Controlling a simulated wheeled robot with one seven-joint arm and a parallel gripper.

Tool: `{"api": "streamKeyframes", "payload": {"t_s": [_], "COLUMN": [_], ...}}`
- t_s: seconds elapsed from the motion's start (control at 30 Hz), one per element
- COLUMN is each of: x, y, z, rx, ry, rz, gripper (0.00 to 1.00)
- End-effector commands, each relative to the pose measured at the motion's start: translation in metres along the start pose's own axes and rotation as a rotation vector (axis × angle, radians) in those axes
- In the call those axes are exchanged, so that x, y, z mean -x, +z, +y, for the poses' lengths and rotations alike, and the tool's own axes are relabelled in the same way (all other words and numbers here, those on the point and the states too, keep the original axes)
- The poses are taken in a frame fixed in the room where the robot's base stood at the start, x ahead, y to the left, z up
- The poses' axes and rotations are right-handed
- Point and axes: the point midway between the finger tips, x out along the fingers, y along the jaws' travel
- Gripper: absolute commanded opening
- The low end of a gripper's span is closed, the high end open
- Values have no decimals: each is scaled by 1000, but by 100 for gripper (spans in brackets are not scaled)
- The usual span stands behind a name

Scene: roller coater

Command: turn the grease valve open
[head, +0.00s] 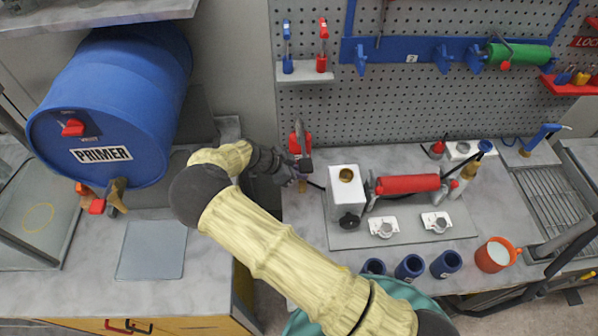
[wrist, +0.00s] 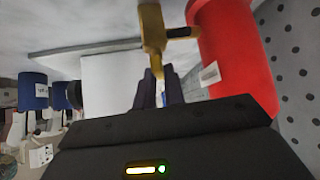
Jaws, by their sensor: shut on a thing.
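The grease valve is a brass fitting (wrist: 153,28) on the side of a red cylinder (wrist: 235,50) in the wrist view. In the head view the red body (head: 299,138) stands at the left end of the bench, with some brass (head: 303,186) showing beside my gripper. My gripper (head: 298,181) is at the valve; its dark fingers (wrist: 159,88) are close together in the wrist view. I cannot tell the valve's exact turn angle.
A white box (head: 345,196) with a black knob stands just right of my gripper. Blue cups (head: 409,267) and a red cup (head: 494,255) stand near the front edge. A blue primer drum (head: 117,105) lies at left. The pegboard (head: 405,110) stands behind.

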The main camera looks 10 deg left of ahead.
Motion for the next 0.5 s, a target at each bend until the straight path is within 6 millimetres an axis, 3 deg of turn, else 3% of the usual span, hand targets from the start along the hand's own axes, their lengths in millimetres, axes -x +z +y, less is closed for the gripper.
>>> {"api": "streamKeyframes", "payload": {"t_s": [0.5], "x": [-2], "y": [2], "z": [3], "rx": [105], "ry": [-106], "rz": [1], "gripper": [0]}}
